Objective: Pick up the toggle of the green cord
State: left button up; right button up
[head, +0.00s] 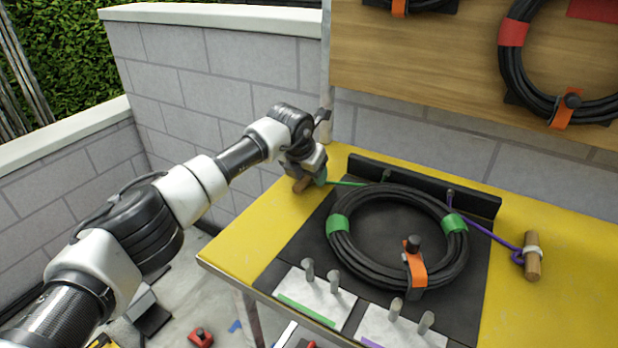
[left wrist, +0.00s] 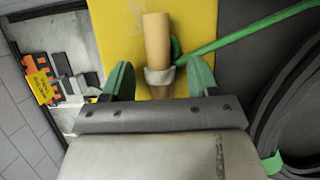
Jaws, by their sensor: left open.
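The wooden toggle of the green cord (head: 301,185) lies on the yellow table top (head: 245,236) at its far left. In the left wrist view the toggle (left wrist: 156,40) has a pale band near its lower end, and the green cord (left wrist: 235,37) runs from it to the right. My left gripper (head: 318,178) is just over the toggle. In the left wrist view its green fingertips (left wrist: 160,78) are open, one on each side of the toggle's lower end, with gaps visible. Whether the fingers are low enough to enclose it is unclear. My right gripper is not in view.
A coiled black cable (head: 343,252) with green bands and an orange strap lies on a black mat (head: 318,220). A purple cord (head: 490,236) leads to another wooden toggle (head: 532,262) at the right. Metal pegs (head: 308,271) stand on white plates in front. A black rail (head: 470,200) runs behind.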

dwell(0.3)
pick_arm(q)
jog(key=shift+c, duration=1.3)
jog(key=c, duration=0.7)
jog(key=shift+c, duration=0.3)
jog(key=shift+r, duration=0.15)
